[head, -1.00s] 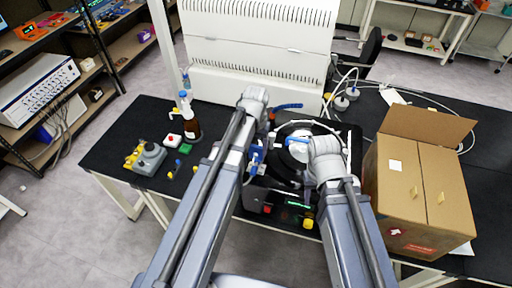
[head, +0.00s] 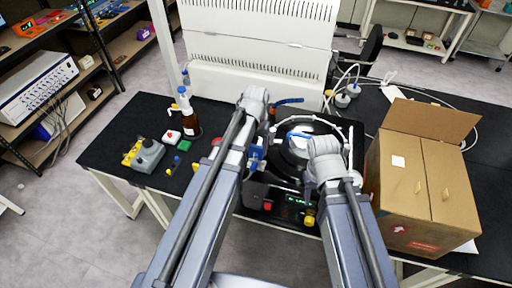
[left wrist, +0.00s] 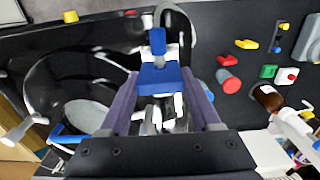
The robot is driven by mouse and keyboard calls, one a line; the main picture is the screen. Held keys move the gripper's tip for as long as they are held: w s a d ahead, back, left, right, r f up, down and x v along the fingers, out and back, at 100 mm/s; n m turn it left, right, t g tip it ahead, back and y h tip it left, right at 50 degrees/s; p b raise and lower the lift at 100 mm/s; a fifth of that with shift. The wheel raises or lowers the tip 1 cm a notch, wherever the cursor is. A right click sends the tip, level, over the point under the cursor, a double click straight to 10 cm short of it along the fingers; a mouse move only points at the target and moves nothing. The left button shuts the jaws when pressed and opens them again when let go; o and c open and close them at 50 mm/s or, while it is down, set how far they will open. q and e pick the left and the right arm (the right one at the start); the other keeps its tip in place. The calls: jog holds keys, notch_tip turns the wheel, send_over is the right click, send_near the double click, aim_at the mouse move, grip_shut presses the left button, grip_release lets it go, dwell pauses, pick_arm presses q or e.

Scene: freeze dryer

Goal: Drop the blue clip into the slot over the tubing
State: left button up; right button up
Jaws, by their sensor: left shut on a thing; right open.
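The blue clip (left wrist: 158,80) sits between the fingers of my left gripper (head: 256,160), which is shut on it. In the left wrist view it shows in front of a pale fitting (left wrist: 174,52) and a dark curved tube (left wrist: 178,16). Whether the clip touches either is unclear. The slot is hidden or too small to make out. The round black freeze dryer top (head: 345,130) lies just right of the clip in the head view. My right gripper (head: 304,158) is open over that top, its fingertips mostly hidden by its wrist.
A brown bottle (head: 189,122), a grey device (head: 147,157) and several small coloured parts lie left of my left arm. A cardboard box (head: 420,190) stands close on the right. A white ribbed panel (head: 260,55) closes off the back.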

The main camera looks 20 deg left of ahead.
pick_arm(q)
jog(key=shift+f+b, duration=2.15)
jog(key=shift+f, duration=0.05)
dwell(1.7)
jog(key=o, duration=1)
jog(key=shift+r, duration=0.15)
jog(key=shift+r+p, duration=1.45)
jog(key=shift+p, duration=0.15)
jog(key=shift+o, duration=0.2)
jog(key=o, duration=0.4)
jog(key=shift+c, duration=0.2)
